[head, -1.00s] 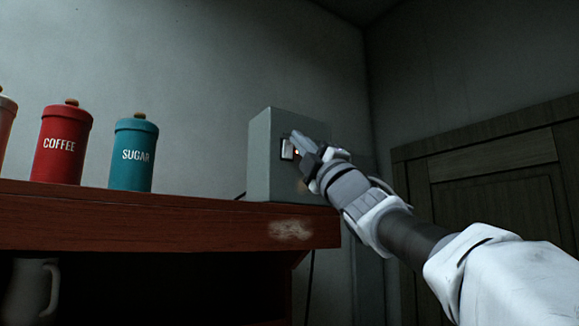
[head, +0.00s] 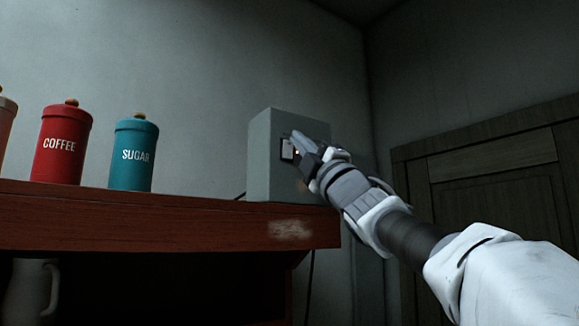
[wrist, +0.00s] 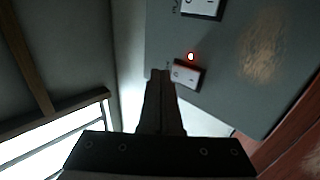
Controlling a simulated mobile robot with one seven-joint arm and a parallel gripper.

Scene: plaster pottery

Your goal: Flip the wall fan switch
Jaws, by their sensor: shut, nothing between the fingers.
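A grey switch box (head: 262,160) stands on the right end of a red wooden shelf. In the wrist view, its face (wrist: 225,60) carries a white rocker switch (wrist: 186,76) with a lit red light (wrist: 191,57) beside it. A second white rocker (wrist: 202,7) is cut off at the top edge. My gripper (head: 298,143) is at the box's front face. In the wrist view my gripper (wrist: 160,75) is shut and empty, its fingertips right beside the lower rocker. I cannot tell whether they touch it. The wall fan is not in view.
The red wooden shelf (head: 150,228) holds a red coffee canister (head: 62,150), a teal sugar canister (head: 133,160) and a partly cut-off canister (head: 5,125). A pale jug (head: 35,290) stands underneath. A wooden door (head: 490,190) is at the right.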

